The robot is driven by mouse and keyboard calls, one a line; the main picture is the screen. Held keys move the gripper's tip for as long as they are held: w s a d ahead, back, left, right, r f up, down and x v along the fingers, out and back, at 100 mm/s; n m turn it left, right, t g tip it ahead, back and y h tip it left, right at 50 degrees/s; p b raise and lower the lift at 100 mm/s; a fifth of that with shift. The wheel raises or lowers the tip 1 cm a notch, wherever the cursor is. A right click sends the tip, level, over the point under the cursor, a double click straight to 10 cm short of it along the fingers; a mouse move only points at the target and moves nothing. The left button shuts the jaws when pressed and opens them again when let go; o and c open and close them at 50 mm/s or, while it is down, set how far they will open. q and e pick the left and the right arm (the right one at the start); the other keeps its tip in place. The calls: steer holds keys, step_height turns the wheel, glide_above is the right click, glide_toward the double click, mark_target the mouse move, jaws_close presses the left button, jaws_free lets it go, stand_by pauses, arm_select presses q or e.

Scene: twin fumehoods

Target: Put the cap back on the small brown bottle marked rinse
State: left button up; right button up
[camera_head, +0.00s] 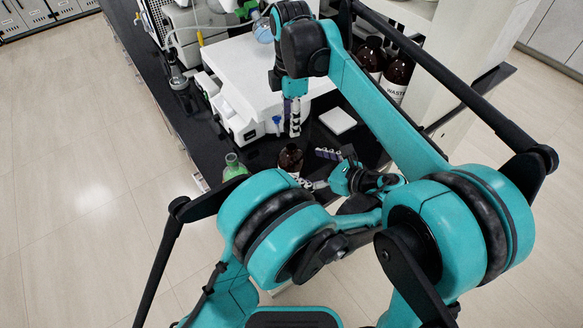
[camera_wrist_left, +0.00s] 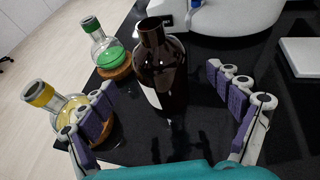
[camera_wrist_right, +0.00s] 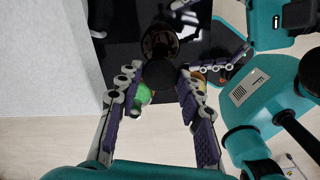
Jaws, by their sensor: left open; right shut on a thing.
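The small brown bottle (camera_head: 290,157) stands upright near the bench's front edge. In the left wrist view the brown bottle (camera_wrist_left: 163,75) has a bare neck, and a pale label partly shows. My left gripper (camera_head: 311,167) is open, with its fingers spread to either side of the bottle and apart from it. My right gripper (camera_head: 291,132) points down above the bottle. In the right wrist view it is shut on a dark round thing, apparently the cap (camera_wrist_right: 159,74), with the bottle (camera_wrist_right: 160,40) beyond it. The exact gap between cap and neck cannot be told.
A flask of green liquid (camera_wrist_left: 108,52) and a yellow-banded flask (camera_wrist_left: 58,103) stand on cork rings left of the bottle. A white instrument (camera_head: 228,108) is behind. A white pad (camera_head: 337,120) lies to the right. Larger brown waste bottles (camera_head: 396,76) stand farther back.

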arm_select(q)
steer(key=x, duration=0.6)
steer(key=shift+w+a+f, duration=0.15)
steer(key=shift+w+a, duration=0.05)
steer(key=shift+a, duration=0.05)
steer(key=c, duration=1.8)
arm_select(e)
glide_above(291, 146)
steer(key=shift+f, duration=2.5)
steer(key=shift+f, duration=0.85)
steer(key=shift+f, duration=0.55)
